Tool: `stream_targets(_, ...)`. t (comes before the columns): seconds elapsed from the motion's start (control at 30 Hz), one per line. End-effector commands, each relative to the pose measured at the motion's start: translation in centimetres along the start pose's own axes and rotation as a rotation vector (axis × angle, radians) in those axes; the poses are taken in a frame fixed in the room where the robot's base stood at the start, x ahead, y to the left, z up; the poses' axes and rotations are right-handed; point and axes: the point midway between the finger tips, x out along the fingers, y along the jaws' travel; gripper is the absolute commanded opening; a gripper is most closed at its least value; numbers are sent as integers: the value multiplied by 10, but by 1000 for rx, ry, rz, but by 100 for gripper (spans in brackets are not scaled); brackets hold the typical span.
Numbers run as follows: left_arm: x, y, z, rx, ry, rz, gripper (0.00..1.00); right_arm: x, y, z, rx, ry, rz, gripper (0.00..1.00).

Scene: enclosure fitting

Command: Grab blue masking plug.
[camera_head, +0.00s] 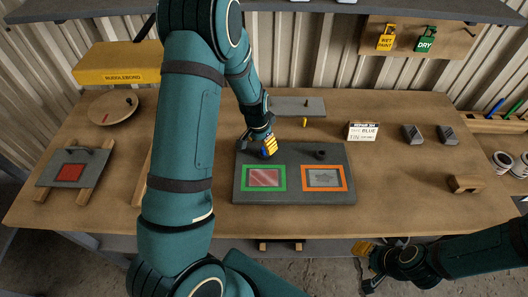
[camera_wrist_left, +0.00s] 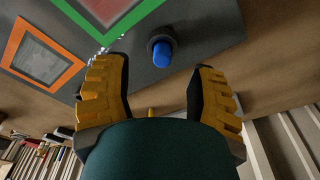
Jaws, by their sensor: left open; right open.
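The blue masking plug (camera_wrist_left: 162,54) sits upright in a dark round collar on the grey panel (camera_head: 294,196). In the head view it is largely hidden behind my left gripper (camera_head: 267,150), with a bit of blue showing there. In the left wrist view my left gripper (camera_wrist_left: 158,78) is open, its yellow-padded fingers on either side of the line to the plug. The plug shows just beyond the fingertips, and nothing is between the fingers. My right gripper (camera_head: 368,266) is open and empty in front of the bench, at the lower right.
The panel carries a green-framed window (camera_head: 264,178), an orange-framed window (camera_head: 324,178) and a dark round collar (camera_head: 320,154). A small yellow peg (camera_head: 304,122) stands behind it. A sign card (camera_head: 362,131) and dark blocks (camera_head: 412,134) are to the right. The bench front right is mostly clear.

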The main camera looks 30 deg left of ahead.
Motion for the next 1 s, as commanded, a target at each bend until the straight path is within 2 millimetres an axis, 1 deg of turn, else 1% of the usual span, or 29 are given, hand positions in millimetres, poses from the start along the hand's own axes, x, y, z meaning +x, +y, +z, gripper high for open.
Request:
stream_targets(0.2,29,-4,-3,-1,-3,1,57,-3,-1,0,0,0,0,45)
stream_targets(0.33,44,-3,-3,-1,-2,1,57,-2,-1,0,-1,0,0,45)
stream_targets(0.43,49,-3,-4,0,0,1,57,-3,-1,0,-1,0,0,45)
stream_targets(0.63,49,-3,-4,0,1,0,57,-3,-1,0,-1,0,0,45)
stream_targets(0.67,49,-3,-4,0,1,0,59,-3,-1,0,-1,0,0,45)
stream_targets(0.7,49,-3,-4,0,0,0,45,-2,-1,0,-1,0,0,45)
stream_targets(0.77,49,-3,-4,0,0,0,24,-3,-1,0,-1,0,0,45)
stream_targets(0.8,49,-3,-4,0,0,0,10,-3,-1,0,-1,0,0,45)
stream_targets(0.83,49,-3,-4,0,0,0,1,-3,-1,0,-1,0,0,45)
stream_targets(1.0,49,-3,-4,0,0,0,0,-3,-1,0,-1,0,0,45)
